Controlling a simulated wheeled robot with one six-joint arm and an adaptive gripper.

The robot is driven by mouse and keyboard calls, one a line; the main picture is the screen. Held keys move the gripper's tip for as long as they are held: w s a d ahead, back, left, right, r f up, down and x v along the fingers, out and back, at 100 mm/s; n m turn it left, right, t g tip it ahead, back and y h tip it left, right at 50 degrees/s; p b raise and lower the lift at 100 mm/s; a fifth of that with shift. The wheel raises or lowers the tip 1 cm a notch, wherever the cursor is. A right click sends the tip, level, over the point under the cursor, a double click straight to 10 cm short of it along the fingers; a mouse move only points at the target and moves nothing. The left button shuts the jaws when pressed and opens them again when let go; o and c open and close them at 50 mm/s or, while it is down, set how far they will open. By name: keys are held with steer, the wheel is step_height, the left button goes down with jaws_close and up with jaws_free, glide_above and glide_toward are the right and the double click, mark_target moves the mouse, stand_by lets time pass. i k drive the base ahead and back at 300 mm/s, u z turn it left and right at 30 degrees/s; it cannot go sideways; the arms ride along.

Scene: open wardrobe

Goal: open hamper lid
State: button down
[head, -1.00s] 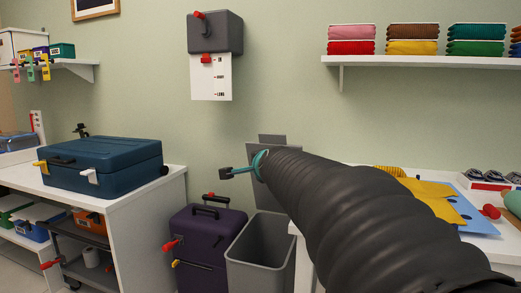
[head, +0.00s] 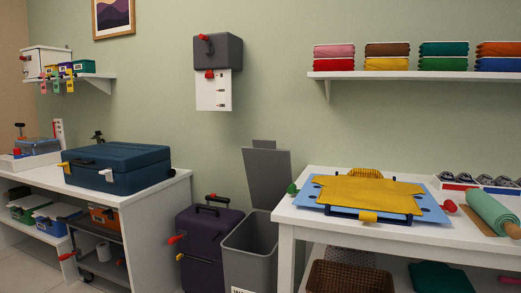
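The grey hamper (head: 248,264) stands on the floor between the purple suitcase and the white table. Its top is open and I see into its inside. Its grey lid (head: 268,178) stands up at the back edge, nearly upright, with a small tab on top. The lower front of the hamper is cut off by the picture edge, with part of a white label showing. My gripper and arm are not in view.
The purple suitcase (head: 208,243) stands close on the hamper's left. The white table (head: 312,225) on the right bears a folding board with a yellow shirt (head: 365,191). A woven basket (head: 350,277) sits on its lower shelf. A grey wall box (head: 218,52) hangs above.

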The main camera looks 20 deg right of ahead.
mark_target(269, 171)
steer(key=u, duration=0.75)
steer(key=i, duration=0.65)
steer(key=z, duration=0.65)
